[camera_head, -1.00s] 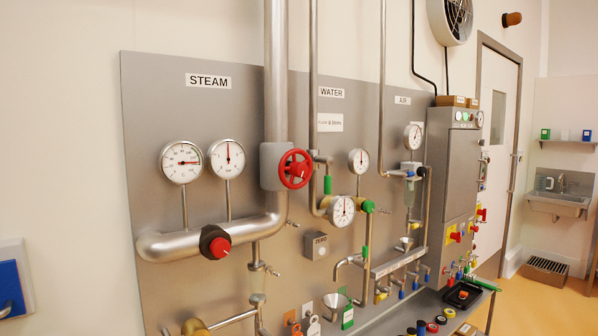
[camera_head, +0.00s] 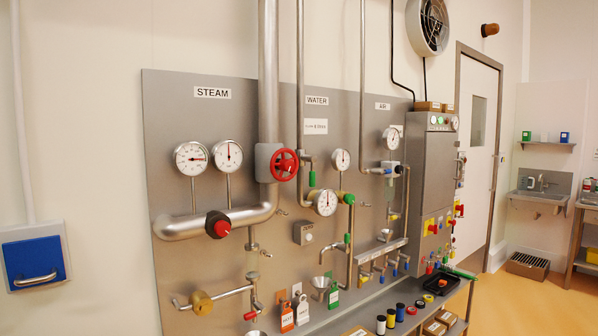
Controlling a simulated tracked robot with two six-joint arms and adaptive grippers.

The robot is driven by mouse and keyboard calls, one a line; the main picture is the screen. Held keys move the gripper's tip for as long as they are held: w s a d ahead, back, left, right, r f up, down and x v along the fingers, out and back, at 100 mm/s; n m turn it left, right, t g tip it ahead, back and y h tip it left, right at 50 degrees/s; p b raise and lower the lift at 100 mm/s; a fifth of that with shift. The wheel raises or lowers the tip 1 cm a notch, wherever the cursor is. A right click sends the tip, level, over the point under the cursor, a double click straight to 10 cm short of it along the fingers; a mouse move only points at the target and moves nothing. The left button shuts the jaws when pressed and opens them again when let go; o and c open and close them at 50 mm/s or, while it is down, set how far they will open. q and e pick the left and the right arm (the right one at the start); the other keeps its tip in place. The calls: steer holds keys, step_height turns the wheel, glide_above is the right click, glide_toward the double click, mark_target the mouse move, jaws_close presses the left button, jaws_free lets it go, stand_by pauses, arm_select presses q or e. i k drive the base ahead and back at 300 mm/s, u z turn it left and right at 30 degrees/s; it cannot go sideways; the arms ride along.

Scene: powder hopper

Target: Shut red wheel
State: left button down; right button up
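The red wheel (camera_head: 284,165) is a spoked handwheel on a grey valve body on the thick vertical steam pipe (camera_head: 268,70), right of the STEAM label. Its open or shut position cannot be told from here. Two round steam gauges (camera_head: 191,158) and (camera_head: 228,156) sit to its left. A separate red knob with a black collar (camera_head: 218,225) is on the horizontal steam pipe below. Neither of my grippers is in view.
A bench (camera_head: 372,318) with bottles and boxes runs under the grey panel (camera_head: 165,120). A grey cabinet (camera_head: 430,180) stands at the panel's right end. A blue wall box (camera_head: 36,262) hangs at left. Orange floor (camera_head: 535,300) is open at right.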

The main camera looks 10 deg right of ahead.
mark_target(289, 166)
steer(key=z, duration=0.4)
steer(key=i, duration=1.35)
steer(key=u, duration=0.65)
